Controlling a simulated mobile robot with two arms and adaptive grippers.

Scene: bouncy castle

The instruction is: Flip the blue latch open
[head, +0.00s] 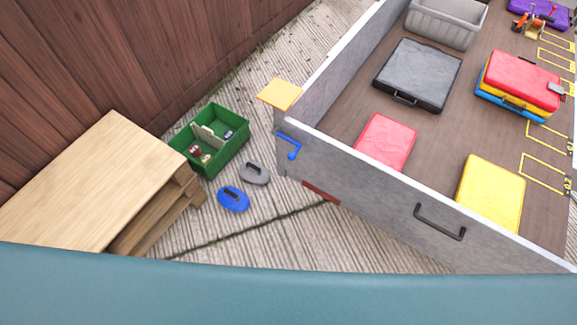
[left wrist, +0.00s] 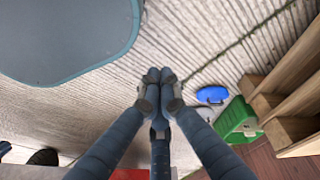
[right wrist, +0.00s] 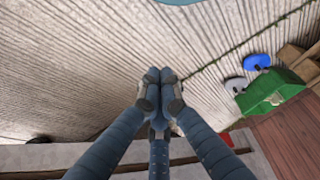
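The blue latch (head: 289,146) is a small bent bar on the outer corner of the grey-walled trailer bed (head: 375,185), in the middle of the head view. It sits at the near end of the side wall, by the tailgate corner. I cannot make out the latch in either wrist view. My left gripper (left wrist: 160,76) has its fingertips together with nothing between them, above the slatted ground. My right gripper (right wrist: 160,76) is likewise shut and empty, above the ground beside a grey wall (right wrist: 40,158). Neither gripper shows in the head view.
A green crate (head: 232,150) stands left of the latch, with blue (head: 233,199) and grey (head: 255,173) oval objects on the ground. Wooden steps (head: 95,185) stand farther left. The tailgate has a black handle (head: 440,222). Coloured cases, including a red one (head: 386,143), lie in the bed.

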